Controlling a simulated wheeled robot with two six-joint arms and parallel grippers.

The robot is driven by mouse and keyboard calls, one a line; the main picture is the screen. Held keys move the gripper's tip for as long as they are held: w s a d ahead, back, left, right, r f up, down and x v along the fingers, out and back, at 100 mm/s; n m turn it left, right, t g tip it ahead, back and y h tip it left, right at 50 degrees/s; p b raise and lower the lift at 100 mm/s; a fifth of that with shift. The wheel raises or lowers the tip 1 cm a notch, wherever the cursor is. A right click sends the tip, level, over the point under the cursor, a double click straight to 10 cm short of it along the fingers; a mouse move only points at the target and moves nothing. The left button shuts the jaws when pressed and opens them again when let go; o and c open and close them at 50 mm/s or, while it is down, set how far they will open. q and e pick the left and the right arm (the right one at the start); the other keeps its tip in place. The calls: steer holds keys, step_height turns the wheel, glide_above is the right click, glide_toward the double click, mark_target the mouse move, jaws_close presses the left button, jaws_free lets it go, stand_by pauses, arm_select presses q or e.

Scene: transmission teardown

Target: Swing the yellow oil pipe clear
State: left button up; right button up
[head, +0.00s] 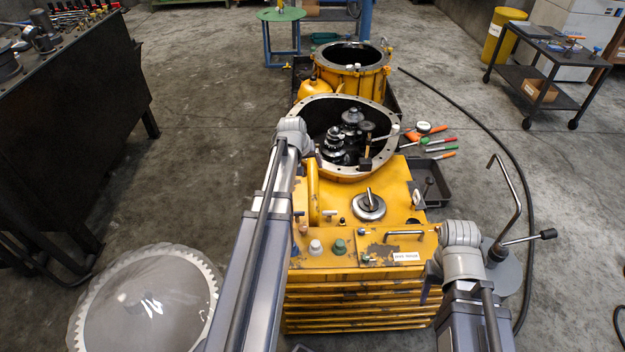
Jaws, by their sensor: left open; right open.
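The yellow oil pipe (313,190) is a thick rounded yellow tube. It stands along the left side of the yellow gearbox housing (395,175), just below the open round flange (283,168). My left arm passes close along its left side and hides part of that area. My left gripper (314,153) is open at the flange's left rim, above the pipe's upper end; its fingers are mostly hidden by the wrist, and contact cannot be told. My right gripper (432,276) is open at the housing's front right corner, away from the pipe, and mostly hidden by its wrist.
Dark gears (345,135) sit inside the flange. A second yellow housing (350,75) stands behind. A large toothed disc (145,305) is at lower left.

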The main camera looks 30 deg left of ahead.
mark_target(312, 173)
arm_select(q)
steer(key=shift+b+x, duration=3.55)
steer(key=shift+x, duration=0.35)
steer(key=shift+r, duration=0.1)
jaws_close()
